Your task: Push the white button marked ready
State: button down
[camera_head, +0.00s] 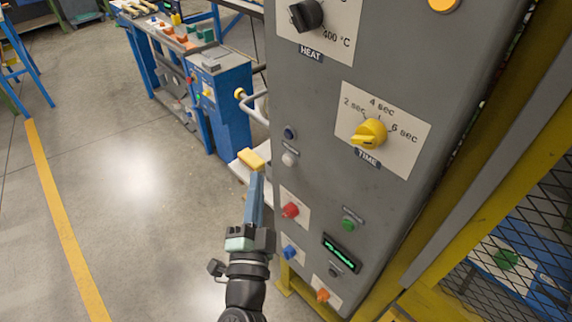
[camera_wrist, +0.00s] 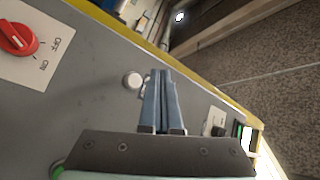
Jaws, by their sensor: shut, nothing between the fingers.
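The white button (camera_head: 290,159) is a small round knob on the front of the grey control panel (camera_head: 330,190), below a dark blue button. A small label sits just above it, too small to read. In the wrist view the white button (camera_wrist: 132,80) stands out from the panel just left of my fingertips. My gripper (camera_head: 256,178) has its blue-grey fingers shut together and empty. In the head view the tips are left of and below the white button. In the wrist view the fingers (camera_wrist: 162,75) look apart from the button, though the depth gap is hard to judge.
The panel also carries a yellow time dial (camera_head: 370,132), a black heat dial (camera_head: 306,14), a red control (camera_head: 290,210), a green button (camera_head: 348,224) and a lit green display (camera_head: 341,253). A yellow frame with mesh stands right. Open floor lies left.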

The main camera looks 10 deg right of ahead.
jog(key=shift+w+d+b, duration=0.25)
jog(key=shift+w+d, duration=0.4)
jog(key=shift+d, duration=0.2)
jog(key=shift+w+d+b, duration=0.25)
jog(key=shift+w+d, duration=0.35)
jog(key=shift+d, duration=0.25)
dwell(0.8)
jog(key=shift+w+d, duration=0.25)
jog(key=shift+d, duration=0.1)
jog(key=shift+w+d, duration=0.2)
jog(key=shift+d, duration=0.1)
dwell(0.6)
jog(key=shift+s+a, duration=0.1)
jog(key=shift+a, duration=0.05)
jog(key=shift+s+a, duration=0.4)
jog(key=shift+a, duration=0.1)
dwell(0.3)
jog(key=shift+s+a+p, duration=0.75)
jog(key=shift+a, duration=0.3)
jog(key=shift+s+a+p, duration=0.7)
jog(key=shift+a+p, duration=0.05)
jog(key=shift+a, duration=0.25)
